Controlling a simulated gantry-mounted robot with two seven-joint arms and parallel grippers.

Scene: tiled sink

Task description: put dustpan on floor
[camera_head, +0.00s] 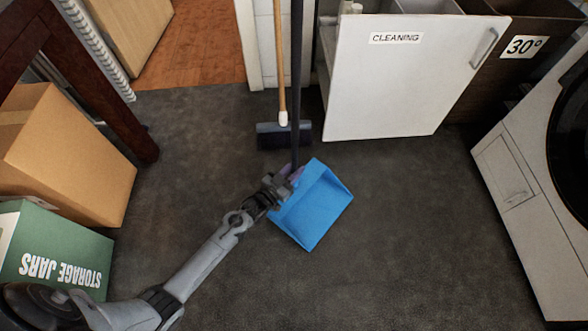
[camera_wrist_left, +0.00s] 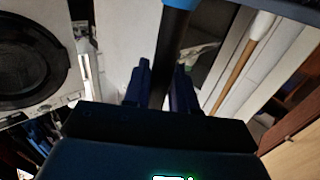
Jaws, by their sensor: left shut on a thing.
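The dustpan (camera_head: 313,207) has a blue pan and a long dark upright handle (camera_head: 296,80). It is near the middle of the head view, over the dark floor (camera_head: 390,250). My left gripper (camera_head: 284,184) is shut on the dark handle, close to the pan. In the left wrist view, the dark handle (camera_wrist_left: 170,50) runs between the two fingers, with a bit of blue at the top edge. I cannot tell whether the pan touches the floor. My right gripper is not in view.
A broom (camera_head: 283,134) with a wooden stick stands just behind the dustpan. A white cabinet door labelled CLEANING (camera_head: 395,85) is behind to the right. A washing machine (camera_head: 530,190) is at right. A cardboard box (camera_head: 75,150) and a green storage box (camera_head: 60,255) are at left. Floor to the right is clear.

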